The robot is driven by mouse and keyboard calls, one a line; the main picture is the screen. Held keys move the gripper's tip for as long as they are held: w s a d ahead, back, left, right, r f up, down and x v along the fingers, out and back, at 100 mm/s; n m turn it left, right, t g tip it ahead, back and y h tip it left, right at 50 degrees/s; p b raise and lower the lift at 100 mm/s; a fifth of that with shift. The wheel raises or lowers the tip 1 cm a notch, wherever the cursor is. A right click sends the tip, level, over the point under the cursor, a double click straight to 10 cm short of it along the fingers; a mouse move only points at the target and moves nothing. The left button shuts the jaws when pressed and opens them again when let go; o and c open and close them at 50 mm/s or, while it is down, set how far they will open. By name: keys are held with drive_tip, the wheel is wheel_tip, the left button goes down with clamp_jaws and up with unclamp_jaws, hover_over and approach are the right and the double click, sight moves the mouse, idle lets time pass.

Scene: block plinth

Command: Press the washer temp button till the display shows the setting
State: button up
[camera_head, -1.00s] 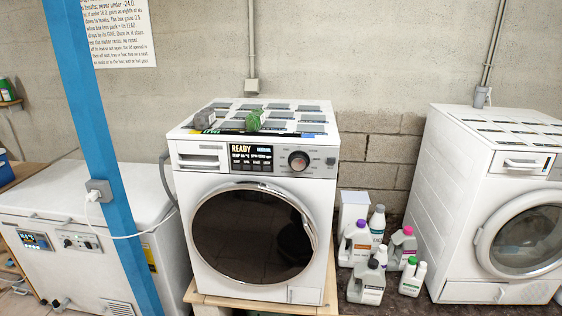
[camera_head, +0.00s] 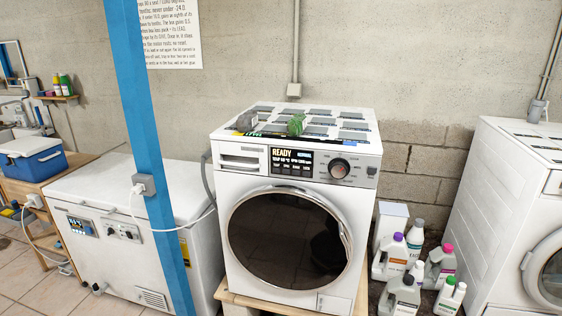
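The white washer (camera_head: 232,190) stands on a wooden plinth (camera_head: 240,299) in the middle of the head view, its round dark door shut. Its display (camera_head: 291,157) is lit and reads READY, with smaller text below that seems to give a temperature of 60 °C and a spin speed. A row of small buttons (camera_head: 291,171) lies under the text; their labels are too small to read. A round knob (camera_head: 339,168) sits right of the display. My gripper is not in view.
A blue post (camera_head: 150,120) stands in front of a white chest freezer (camera_head: 105,210) on the left. Several bottles (camera_head: 412,262) stand right of the washer, before a second white machine (camera_head: 495,200). Tiled floor shows at lower left.

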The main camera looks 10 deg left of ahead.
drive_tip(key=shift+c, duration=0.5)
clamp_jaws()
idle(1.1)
